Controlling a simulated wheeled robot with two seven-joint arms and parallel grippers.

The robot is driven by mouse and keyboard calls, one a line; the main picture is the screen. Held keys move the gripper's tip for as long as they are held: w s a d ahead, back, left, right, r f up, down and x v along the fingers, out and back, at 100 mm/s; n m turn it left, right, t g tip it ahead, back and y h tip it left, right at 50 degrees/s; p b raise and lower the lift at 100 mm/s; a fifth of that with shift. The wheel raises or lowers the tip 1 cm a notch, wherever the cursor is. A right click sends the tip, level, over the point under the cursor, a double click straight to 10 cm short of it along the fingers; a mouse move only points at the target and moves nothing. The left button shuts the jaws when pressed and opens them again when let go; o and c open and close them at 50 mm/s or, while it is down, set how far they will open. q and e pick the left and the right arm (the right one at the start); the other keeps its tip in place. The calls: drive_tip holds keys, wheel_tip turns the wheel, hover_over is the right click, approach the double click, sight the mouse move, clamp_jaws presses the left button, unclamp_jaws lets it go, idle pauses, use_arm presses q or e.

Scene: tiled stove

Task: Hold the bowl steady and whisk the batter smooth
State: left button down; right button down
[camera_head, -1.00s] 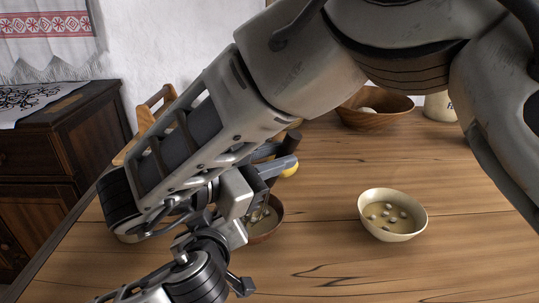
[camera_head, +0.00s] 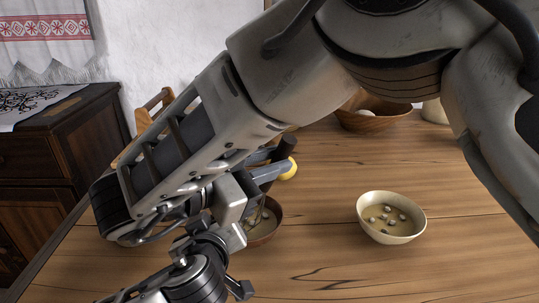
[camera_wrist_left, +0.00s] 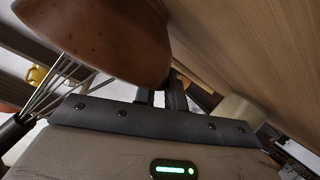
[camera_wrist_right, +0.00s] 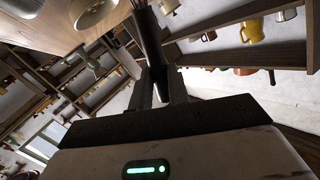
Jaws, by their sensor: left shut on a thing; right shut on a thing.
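The handle also shows between the fingers in the right wrist view (camera_wrist_right: 148,40). There my left gripper (camera_wrist_left: 162,92) is shut on the bowl's wall. I cannot make out its fingers in the head view.
A cream bowl (camera_head: 366,228) with several pale lumps in a yellowish liquid stands to the right. A yellow round thing (camera_head: 289,170) lies behind my right gripper. A larger wooden bowl (camera_head: 372,121) stands at the back. The right front of the table is clear.

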drive_tip(key=shift+x, duration=0.8)
drive_tip(key=shift+w+a+r, duration=0.1)
drive_tip(key=shift+w+a, duration=0.15)
drive_tip(key=shift+w, duration=0.2)
drive_tip(key=shift+w+a, duration=0.2)
drive_tip(key=shift+w, duration=0.25)
drive_tip(key=shift+s+a, duration=0.2)
drive_tip(key=shift+s, duration=1.15)
drive_tip(key=shift+x, duration=0.8)
drive_tip(key=shift+w+a, duration=0.45)
drive_tip(key=shift+w, duration=0.45)
drive_tip(key=shift+s+d+r, duration=0.25)
drive_tip(key=shift+d+r, duration=0.1)
drive_tip(key=shift+r, duration=0.7)
drive_tip(key=shift+s+d+r, duration=0.2)
drive_tip(key=shift+d+r, duration=0.15)
drive_tip(key=shift+r, duration=0.65)
drive_tip(key=shift+s+d+r, duration=0.25)
drive_tip(key=shift+d+r, duration=0.15)
drive_tip(key=shift+r, duration=3.15)
